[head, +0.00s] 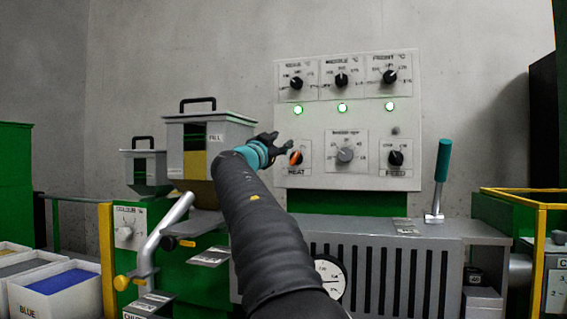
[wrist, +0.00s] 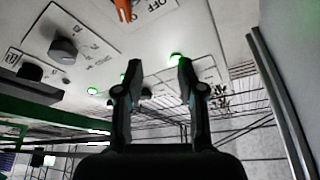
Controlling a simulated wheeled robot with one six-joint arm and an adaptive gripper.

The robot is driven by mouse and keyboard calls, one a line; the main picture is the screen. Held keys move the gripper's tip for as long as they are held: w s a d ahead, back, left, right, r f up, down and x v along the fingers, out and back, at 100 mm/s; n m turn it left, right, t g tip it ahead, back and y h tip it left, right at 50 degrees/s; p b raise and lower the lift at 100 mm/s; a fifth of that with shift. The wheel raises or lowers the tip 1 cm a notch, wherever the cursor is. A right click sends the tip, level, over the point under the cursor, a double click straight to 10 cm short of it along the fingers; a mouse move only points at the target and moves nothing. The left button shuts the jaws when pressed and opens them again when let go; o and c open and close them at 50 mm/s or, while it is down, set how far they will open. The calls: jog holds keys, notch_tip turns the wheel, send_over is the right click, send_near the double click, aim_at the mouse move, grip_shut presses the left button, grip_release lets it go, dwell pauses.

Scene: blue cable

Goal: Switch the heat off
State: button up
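The orange heat switch (head: 296,157) is on its white HEAT plate at the lower left of the control panel (head: 430,130). In the wrist view the orange switch (wrist: 122,11) is at the top edge, partly cut off, beside the letters OFF. My gripper (head: 283,142) is just left of and slightly above the switch in the head view. In the wrist view my gripper (wrist: 158,65) has its two fingers apart with nothing between them. I cannot tell whether a finger touches the switch.
Three black temperature dials, including the middle one (head: 342,80), sit above lit green lamps (head: 342,108). A grey dial (head: 345,155) and the black FEED knob (head: 396,158) are right of the switch. A grey FILL hopper (head: 228,130) stands left, a teal-handled lever (head: 442,165) right.

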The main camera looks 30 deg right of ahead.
jog(key=b, duration=0.1)
send_near(293, 160)
jog(key=d, duration=0.2)
jog(key=p+x, duration=0.1)
jog(key=x, duration=0.1)
jog(key=p+x, duration=0.1)
jog(key=x, duration=0.1)
jog(key=p+x, duration=0.1)
jog(key=x, duration=0.1)
jog(key=shift+w+r, duration=0.5)
jog(key=shift+r, duration=0.05)
jog(key=shift+w+d, duration=0.3)
jog(key=shift+d, duration=0.15)
grip_shut()
